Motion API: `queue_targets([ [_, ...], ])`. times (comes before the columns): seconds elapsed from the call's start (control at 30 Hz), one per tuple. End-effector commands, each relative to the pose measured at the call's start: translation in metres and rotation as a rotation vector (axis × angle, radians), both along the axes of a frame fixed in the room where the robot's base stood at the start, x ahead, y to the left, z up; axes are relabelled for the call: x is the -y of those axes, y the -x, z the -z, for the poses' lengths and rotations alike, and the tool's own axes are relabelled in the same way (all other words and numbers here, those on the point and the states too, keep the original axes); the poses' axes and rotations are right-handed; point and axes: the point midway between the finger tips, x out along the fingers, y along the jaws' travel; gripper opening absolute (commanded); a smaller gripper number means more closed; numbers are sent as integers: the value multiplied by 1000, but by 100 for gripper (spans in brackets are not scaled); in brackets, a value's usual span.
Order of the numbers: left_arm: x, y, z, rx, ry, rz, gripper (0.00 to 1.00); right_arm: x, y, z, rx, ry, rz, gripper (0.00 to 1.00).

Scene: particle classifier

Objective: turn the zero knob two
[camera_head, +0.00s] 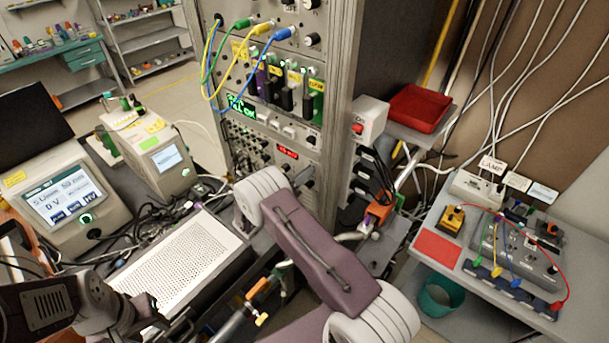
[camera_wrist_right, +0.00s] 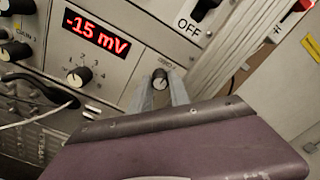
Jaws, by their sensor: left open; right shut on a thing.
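The zero knob (camera_wrist_right: 160,79) is a small dark round knob with a light pointer mark, on a pale panel with small lettering beside it. My right gripper (camera_wrist_right: 161,88) is shut on this knob, one grey finger on each side. The red display (camera_wrist_right: 97,32) on the same instrument reads -15 mV; it also shows small in the head view (camera_head: 287,152). In the head view my right arm reaches to the rack and its link hides much of the knob area. My left gripper (camera_head: 172,322) is low at the left, open and away from the rack.
A numbered selector knob (camera_wrist_right: 79,76) sits below the display, and a switch marked OFF (camera_wrist_right: 203,12) is above right. Cables hang on the rack front (camera_head: 232,60). A perforated grey box (camera_head: 180,262) stands near my left arm. A side table (camera_head: 437,248) stands at right.

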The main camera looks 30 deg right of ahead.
Motion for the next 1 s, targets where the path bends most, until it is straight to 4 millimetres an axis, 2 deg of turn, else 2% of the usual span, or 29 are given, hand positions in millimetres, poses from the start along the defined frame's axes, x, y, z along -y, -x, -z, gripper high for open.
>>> queue_targets([
  [0.27, 0, 0, 21, 0, 0, 0, 44, 1, 0, 5, 146, -63, 3, 0],
  [1.0, 0, 0, 96, 0, 0, 0, 44, 1, 0, 6, 749, -313, 3, 0],
])
